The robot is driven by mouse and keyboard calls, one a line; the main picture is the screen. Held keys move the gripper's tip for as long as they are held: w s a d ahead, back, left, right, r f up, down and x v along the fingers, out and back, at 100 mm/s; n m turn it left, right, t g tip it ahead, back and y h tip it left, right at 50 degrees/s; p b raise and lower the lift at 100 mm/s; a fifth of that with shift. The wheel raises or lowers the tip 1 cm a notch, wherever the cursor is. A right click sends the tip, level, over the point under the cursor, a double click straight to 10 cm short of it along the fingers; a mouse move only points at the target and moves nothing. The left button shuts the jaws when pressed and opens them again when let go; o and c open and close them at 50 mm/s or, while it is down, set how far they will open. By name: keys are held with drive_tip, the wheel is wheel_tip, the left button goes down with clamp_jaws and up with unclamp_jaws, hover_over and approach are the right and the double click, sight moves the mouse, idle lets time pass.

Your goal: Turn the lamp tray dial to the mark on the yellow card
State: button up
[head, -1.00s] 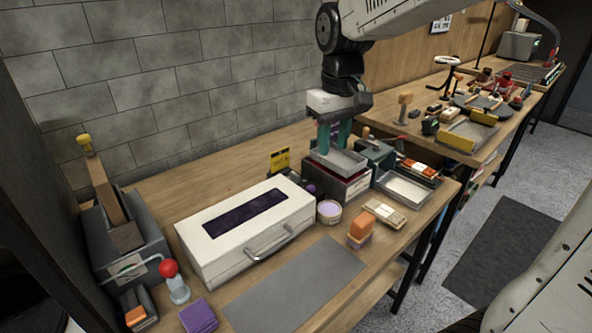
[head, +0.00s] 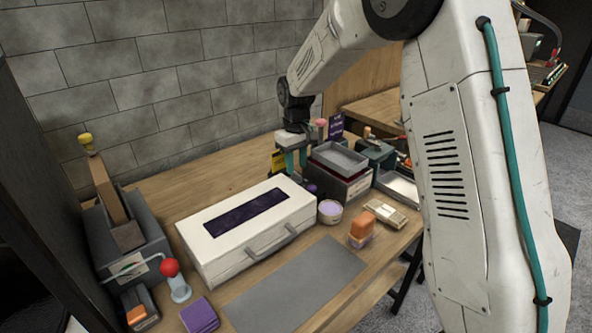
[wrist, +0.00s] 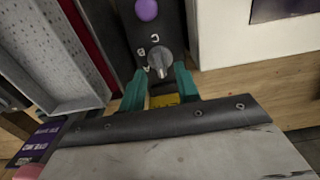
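The dial (wrist: 160,62) is a grey knob on a dark panel (wrist: 120,22) in the wrist view. The letters A, B and C are printed around its left side. Its pointer appears to face toward the gripper, but the exact mark is unclear. My gripper (wrist: 160,85) is open, with its teal fingers on either side just short of the knob, apart from it. The yellow card (head: 278,161) stands behind the white lamp box (head: 215,250) in the head view, partly hidden by my gripper (head: 296,160). Its text is unreadable. A yellow piece also shows between the fingers (wrist: 164,100).
A purple knob (wrist: 146,9) sits on the same panel. A grey tray (head: 340,157) rests on a box right of my gripper. A purple card (head: 336,126) stands behind it. The grey mat (head: 295,284) is clear.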

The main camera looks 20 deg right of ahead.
sight(296, 177)
drive_tip(key=shift+f, duration=1.35)
clamp_jaws()
drive_tip(key=shift+m, duration=0.3)
drive_tip(key=m, duration=1.1)
drive_tip(key=shift+m, duration=0.3)
